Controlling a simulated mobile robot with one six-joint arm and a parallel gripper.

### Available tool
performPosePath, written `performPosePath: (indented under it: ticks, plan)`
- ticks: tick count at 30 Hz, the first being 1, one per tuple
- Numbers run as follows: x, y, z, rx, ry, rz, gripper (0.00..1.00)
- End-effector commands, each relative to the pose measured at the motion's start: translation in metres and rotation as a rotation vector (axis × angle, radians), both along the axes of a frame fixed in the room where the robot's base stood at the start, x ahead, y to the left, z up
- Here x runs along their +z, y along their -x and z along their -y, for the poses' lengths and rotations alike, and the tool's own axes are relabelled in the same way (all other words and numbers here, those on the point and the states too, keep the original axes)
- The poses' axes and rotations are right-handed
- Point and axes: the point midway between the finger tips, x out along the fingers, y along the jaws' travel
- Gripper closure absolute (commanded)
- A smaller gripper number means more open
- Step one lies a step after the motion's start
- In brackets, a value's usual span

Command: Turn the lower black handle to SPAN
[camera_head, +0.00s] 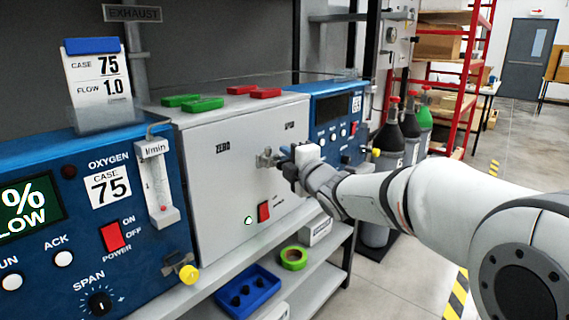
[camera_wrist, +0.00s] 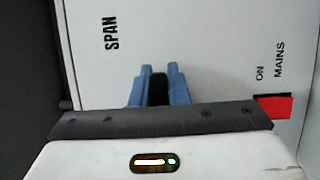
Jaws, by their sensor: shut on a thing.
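The lower black handle (camera_wrist: 158,88) shows in the wrist view between the two blue fingers of my gripper (camera_wrist: 159,80). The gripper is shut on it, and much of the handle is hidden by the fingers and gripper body. The word SPAN (camera_wrist: 111,32) is printed sideways on the pale panel, up and left of the handle in this view. In the head view my gripper (camera_head: 287,163) is at the front of the grey box (camera_head: 215,190). The handle cannot be made out there. Its exact pointing direction is unclear.
A metal valve fitting (camera_head: 267,157) is just left of my gripper. The ZERO label (camera_head: 222,146) is further left. A red mains switch (camera_head: 263,212) is below, also in the wrist view (camera_wrist: 273,107). Blue analysers flank the box, and gas cylinders (camera_head: 388,135) stand behind my arm.

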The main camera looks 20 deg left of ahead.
Motion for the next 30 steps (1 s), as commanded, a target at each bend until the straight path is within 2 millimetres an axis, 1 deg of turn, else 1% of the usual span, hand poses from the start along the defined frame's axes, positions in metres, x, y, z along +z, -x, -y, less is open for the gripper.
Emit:
performPosePath:
  ticks: [1, 9, 10, 18, 26, 30]
  plan:
    - [-0.003, -0.001, 0.002, -0.004, 0.004, -0.003, 1.0]
    - [-0.003, -0.001, 0.002, -0.004, 0.005, -0.004, 1.0]
    - [-0.003, -0.001, 0.002, -0.004, 0.005, -0.004, 0.85]
    - [-0.001, -0.001, 0.001, -0.002, 0.003, -0.001, 0.64]
    - [0.0, 0.001, 0.002, -0.002, 0.001, 0.0, 0.64]
    - [0.001, 0.012, 0.014, -0.002, 0.002, -0.001, 0.64]
